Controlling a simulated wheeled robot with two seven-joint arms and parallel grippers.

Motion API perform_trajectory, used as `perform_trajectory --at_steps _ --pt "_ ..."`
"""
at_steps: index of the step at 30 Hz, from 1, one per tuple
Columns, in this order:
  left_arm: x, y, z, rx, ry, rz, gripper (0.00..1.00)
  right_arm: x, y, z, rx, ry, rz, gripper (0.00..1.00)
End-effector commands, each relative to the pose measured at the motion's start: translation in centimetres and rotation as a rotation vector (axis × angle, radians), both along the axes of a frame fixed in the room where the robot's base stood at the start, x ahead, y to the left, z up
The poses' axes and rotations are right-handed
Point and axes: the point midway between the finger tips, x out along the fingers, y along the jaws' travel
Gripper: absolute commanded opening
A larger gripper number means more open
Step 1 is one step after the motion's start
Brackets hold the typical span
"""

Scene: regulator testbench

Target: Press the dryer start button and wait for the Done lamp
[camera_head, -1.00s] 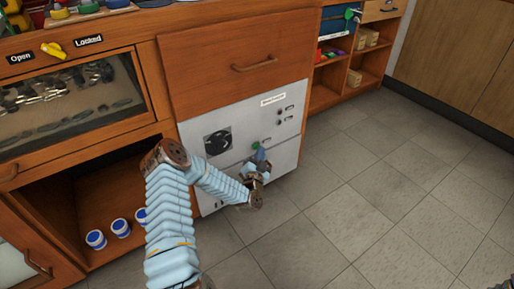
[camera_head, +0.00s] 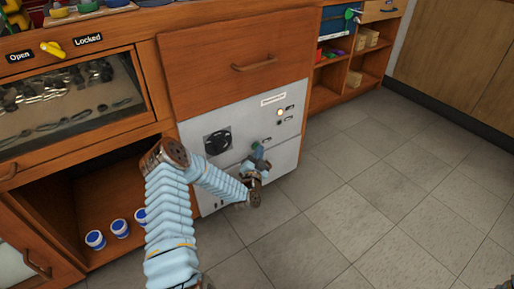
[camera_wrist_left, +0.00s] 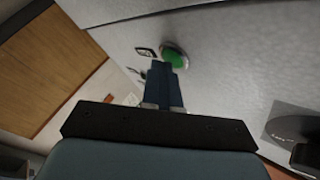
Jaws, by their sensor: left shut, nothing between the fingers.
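The dryer (camera_head: 227,172) is a white front panel set in the wooden bench. It has a green start button (camera_head: 256,145), a black round dial and two small lamps at its upper right. The upper lamp (camera_head: 280,112) glows warm yellow-white; the lower lamp (camera_head: 279,122) is dark. The small lamp labels are not legible. My left gripper (camera_head: 258,154) is shut and empty, its tips just below the green button. In the left wrist view the fingers (camera_wrist_left: 161,82) end right beside the green button (camera_wrist_left: 174,57); I cannot tell whether they touch it. My right gripper is not in view.
A wooden drawer (camera_head: 236,65) sits above the dryer. An open cupboard (camera_head: 105,199) with blue-and-white jars is at its left, below a glass-fronted compartment. Shelves (camera_head: 351,70) stand to the right. The tiled floor (camera_head: 370,190) in front is clear.

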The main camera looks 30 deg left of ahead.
Motion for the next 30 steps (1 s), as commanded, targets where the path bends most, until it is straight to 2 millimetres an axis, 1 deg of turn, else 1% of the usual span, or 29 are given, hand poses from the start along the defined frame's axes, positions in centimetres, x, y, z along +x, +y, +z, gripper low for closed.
perform_trajectory --at_steps 5,15,25,30 --pt "-0.1 -0.1 0.0 0.001 0.000 0.001 0.00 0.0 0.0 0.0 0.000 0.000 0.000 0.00" --pt "-0.7 -1.5 0.0 0.001 0.000 0.001 0.00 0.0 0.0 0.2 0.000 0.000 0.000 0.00" --pt "-0.7 -1.7 0.0 0.000 0.000 0.000 0.00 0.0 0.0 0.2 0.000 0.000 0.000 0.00" --pt "-1.2 -3.1 0.1 -0.001 0.000 -0.002 0.00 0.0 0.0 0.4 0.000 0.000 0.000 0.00"
